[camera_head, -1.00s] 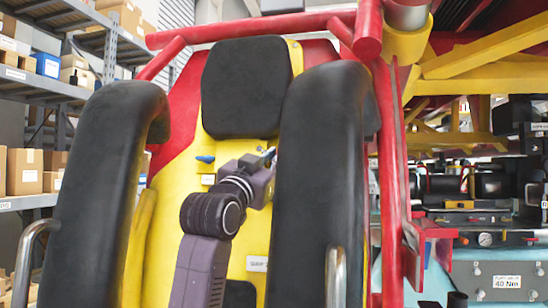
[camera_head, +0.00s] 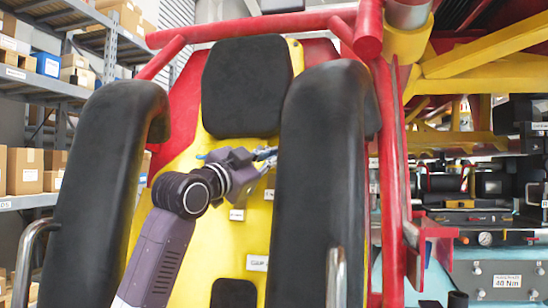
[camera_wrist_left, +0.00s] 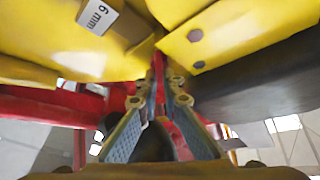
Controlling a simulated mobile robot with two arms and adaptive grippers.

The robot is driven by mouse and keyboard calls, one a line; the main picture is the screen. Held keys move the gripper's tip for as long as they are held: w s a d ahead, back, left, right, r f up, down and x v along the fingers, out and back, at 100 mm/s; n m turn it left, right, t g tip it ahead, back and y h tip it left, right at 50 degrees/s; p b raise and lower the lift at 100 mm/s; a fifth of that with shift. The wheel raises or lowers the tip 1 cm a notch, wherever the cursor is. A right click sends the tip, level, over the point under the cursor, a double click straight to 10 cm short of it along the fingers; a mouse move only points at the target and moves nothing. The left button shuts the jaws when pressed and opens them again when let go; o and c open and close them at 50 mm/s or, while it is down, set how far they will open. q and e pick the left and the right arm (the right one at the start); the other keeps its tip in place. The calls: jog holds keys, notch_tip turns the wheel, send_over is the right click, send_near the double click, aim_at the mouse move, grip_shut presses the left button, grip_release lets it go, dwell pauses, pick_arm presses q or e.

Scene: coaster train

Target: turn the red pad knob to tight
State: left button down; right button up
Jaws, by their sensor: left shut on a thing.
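My left gripper (camera_head: 266,154) is in front of the yellow seat back, beside the inner edge of the right black restraint pad. In the left wrist view its two blue-padded fingers (camera_wrist_left: 159,95) converge on a narrow red piece (camera_wrist_left: 158,66), and the gripper is shut on it. The red piece sits where the red pad knob would be gripped, but its full shape and any tight mark are hidden. In the head view the knob cannot be made out behind the gripper and pad. My right gripper is in neither view.
Black restraint pads (camera_head: 103,190) and (camera_head: 322,170) flank the yellow seat back (camera_head: 260,225). A black headrest (camera_head: 245,85) is above the gripper. A red post (camera_head: 390,180) stands right of the seat. In the wrist view, yellow panels (camera_wrist_left: 205,30) crowd the fingertips; one has a "6 mm" label (camera_wrist_left: 98,15).

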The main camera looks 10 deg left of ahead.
pick_arm(q)
jog(key=shift+r+m+g+h, duration=0.1)
jog(key=shift+m+g+h, duration=0.15)
jog(key=shift+m+g, duration=1.25)
jog(key=shift+r+m+g+h, duration=0.15)
jog(key=shift+m+g, duration=0.55)
jog(key=shift+m, duration=1.55)
jog(key=shift+f+m+g+h, duration=0.1)
jog(key=shift+m+g+h, duration=0.2)
jog(key=shift+m+g, duration=1.2)
jog(key=shift+m+t, duration=0.3)
jog(key=shift+m, duration=0.25)
jog(key=c, duration=2.1)
grip_release()
jog(key=shift+w, duration=0.1)
jog(key=v, duration=0.7)
jog(key=shift+s+a, duration=0.15)
jog(key=shift+s, duration=0.1)
jog(key=shift+w, duration=0.1)
